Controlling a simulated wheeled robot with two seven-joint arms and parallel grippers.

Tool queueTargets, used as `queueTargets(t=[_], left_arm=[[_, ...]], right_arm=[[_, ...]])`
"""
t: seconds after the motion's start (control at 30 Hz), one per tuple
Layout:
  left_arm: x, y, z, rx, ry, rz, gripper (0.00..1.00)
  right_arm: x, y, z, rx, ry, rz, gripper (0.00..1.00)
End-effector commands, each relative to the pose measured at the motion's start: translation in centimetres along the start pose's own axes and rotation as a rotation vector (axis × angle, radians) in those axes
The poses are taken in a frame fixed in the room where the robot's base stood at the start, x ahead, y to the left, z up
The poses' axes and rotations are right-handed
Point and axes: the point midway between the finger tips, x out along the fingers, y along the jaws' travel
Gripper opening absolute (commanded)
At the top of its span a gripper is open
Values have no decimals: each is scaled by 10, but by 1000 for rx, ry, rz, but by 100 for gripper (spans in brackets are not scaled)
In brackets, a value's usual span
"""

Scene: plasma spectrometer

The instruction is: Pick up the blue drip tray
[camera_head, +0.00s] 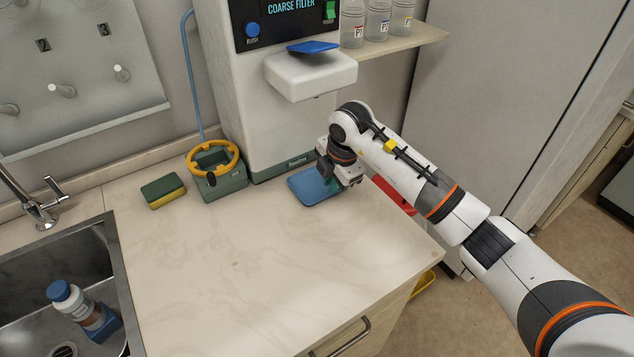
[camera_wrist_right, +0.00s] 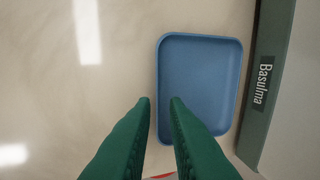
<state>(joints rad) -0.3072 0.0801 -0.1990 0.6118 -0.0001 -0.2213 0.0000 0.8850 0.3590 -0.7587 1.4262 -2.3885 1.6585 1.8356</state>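The blue drip tray (camera_head: 308,187) lies flat on the counter in front of the white machine's base. My right gripper (camera_head: 335,184) is over the tray's right side in the head view and hides part of it. In the right wrist view the tray (camera_wrist_right: 205,82) is a shallow rounded rectangle. The green fingers of the right gripper (camera_wrist_right: 160,101) are apart, with nothing held. One of the tray's long rims runs between the fingertips in that view. I cannot tell whether the fingertips reach down beside the rim or are above it. My left gripper is not in view.
The white machine (camera_head: 240,90) stands behind the tray, its head (camera_head: 311,76) overhanging. A green box with a yellow ring (camera_head: 213,158) and a sponge (camera_head: 163,191) sit to the left. A sink (camera_head: 60,260) holds a bottle. The counter's front is clear.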

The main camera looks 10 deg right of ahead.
Motion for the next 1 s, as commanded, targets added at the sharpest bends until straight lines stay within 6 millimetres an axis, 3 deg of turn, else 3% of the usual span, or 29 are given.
queueTargets(t=[0.13, 0.3, 0.53, 0.63, 1.0], left_arm=[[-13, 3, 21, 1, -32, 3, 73], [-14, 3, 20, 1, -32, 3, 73], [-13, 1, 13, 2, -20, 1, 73], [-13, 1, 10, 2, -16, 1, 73], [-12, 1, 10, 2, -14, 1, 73]], right_arm=[[22, 3, -1, 1, -1, 5, 14], [40, 2, -1, 0, -1, 3, 14], [42, 2, -1, -1, -1, 0, 14], [42, 2, -1, -1, -1, 1, 0], [41, 2, -1, 0, -1, 0, 0]])
